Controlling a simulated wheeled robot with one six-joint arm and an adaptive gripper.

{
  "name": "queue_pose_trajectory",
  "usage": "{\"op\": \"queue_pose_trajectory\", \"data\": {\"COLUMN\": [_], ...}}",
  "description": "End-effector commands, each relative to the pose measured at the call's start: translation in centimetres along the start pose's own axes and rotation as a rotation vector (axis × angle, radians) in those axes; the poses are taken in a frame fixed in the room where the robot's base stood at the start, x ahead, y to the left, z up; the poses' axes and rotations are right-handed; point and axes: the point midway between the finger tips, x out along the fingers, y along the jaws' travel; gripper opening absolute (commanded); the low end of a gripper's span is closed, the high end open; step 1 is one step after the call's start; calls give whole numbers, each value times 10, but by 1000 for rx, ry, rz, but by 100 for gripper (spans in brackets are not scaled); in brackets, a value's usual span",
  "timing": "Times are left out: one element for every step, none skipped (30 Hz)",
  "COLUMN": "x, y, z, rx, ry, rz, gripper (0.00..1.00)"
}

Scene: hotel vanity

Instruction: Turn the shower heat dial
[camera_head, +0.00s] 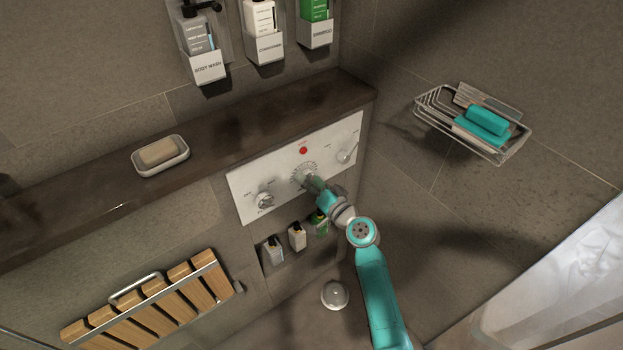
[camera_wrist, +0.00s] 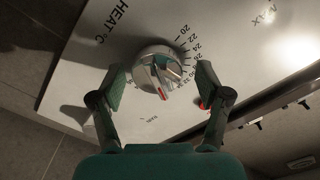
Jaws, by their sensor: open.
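The heat dial (camera_wrist: 157,62) is a round silver knob with a raised grip bar and a red mark. It sits on a pale metal control panel (camera_wrist: 100,60) marked "HEAT °C" with a numbered scale beside the knob. My gripper (camera_wrist: 160,84) is open, with one finger on each side of the dial. I cannot tell whether either finger touches it. In the head view, my gripper (camera_head: 309,182) is at the middle of the panel (camera_head: 240,182) and largely hides the dial.
The panel has another knob (camera_head: 265,200) at left, one at right (camera_head: 347,154) and a red spot (camera_head: 303,150) above. A dark ledge (camera_head: 230,140) with a soap dish (camera_head: 176,168) runs above. Small bottles (camera_head: 297,237) stand below. A wire rack (camera_head: 432,103) hangs right.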

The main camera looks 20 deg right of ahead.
Motion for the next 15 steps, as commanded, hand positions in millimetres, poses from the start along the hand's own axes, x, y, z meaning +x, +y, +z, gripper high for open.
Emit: {"op": "queue_pose_trajectory", "data": {"x": [0,0,0,0,0,0,0,0,0,0,0,0,0,0,0], "y": [0,0,0,0,0,0,0,0,0,0,0,0,0,0,-1], "z": [0,0,0,0,0,0,0,0,0,0,0,0,0,0,0], "rx": [0,0,0,0,0,0,0,0,0,0,0,0,0,0,0], "ry": [0,0,0,0,0,0,0,0,0,0,0,0,0,0,0], "rz": [0,0,0,0,0,0,0,0,0,0,0,0,-1,-1,-1], "gripper": [76,76,76,76,76,71,64,56,46,39,31,21,16,16,16]}}
